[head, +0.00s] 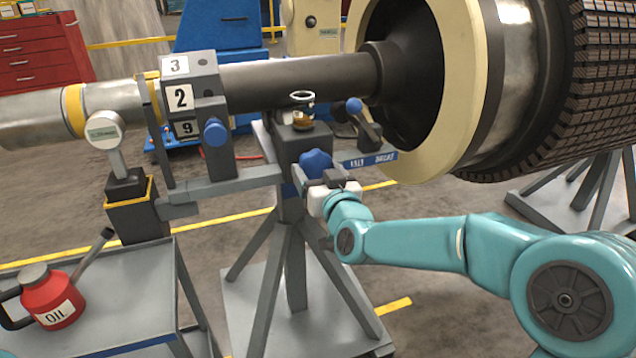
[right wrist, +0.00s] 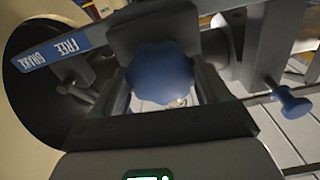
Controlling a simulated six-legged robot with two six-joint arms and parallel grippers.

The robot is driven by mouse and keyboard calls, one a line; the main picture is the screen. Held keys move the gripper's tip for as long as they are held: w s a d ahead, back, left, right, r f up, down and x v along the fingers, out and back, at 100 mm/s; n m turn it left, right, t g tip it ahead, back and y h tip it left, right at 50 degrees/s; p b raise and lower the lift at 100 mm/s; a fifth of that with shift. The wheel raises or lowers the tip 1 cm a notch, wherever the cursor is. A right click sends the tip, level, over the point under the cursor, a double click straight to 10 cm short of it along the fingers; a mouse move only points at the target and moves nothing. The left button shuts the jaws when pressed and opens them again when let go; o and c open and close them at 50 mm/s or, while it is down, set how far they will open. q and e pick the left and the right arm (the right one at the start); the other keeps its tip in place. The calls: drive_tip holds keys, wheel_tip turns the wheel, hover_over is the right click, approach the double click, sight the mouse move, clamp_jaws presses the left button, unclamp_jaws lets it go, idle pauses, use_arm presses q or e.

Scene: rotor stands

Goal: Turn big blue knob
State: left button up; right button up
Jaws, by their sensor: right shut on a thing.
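The big blue knob (head: 316,162) is a lobed knob on the front of the grey rotor stand, below the shaft. It also shows in the right wrist view (right wrist: 160,74), in the upper middle. My right gripper (head: 332,182) reaches in from the right and is at the knob. In the right wrist view its dark jaws (right wrist: 160,110) are close around the knob's lower part, shut on it. Part of the knob's lower side is hidden by the jaws. My left gripper is not in either view.
A blue FREE/BRAKE label plate (right wrist: 105,38) and a smaller blue knob (right wrist: 290,103) sit beside the big knob. A brake lever (head: 362,118) stands to its right. A numbered block (head: 185,98) is on the shaft. A red oil can (head: 50,298) stands on a cart at left.

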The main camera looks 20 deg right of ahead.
drive_tip(key=m+b, duration=0.4)
drive_tip(key=shift+a+f, duration=0.1)
drive_tip(key=shift+m+b, duration=0.4)
drive_tip(key=shift+m, duration=0.3)
drive_tip(key=o, duration=1)
drive_tip(key=shift+o, duration=0.2)
drive_tip(key=s+p, duration=0.1)
drive_tip(key=s, duration=1.5)
drive_tip(key=shift+s+d, duration=0.15)
drive_tip(key=shift+d, duration=0.15)
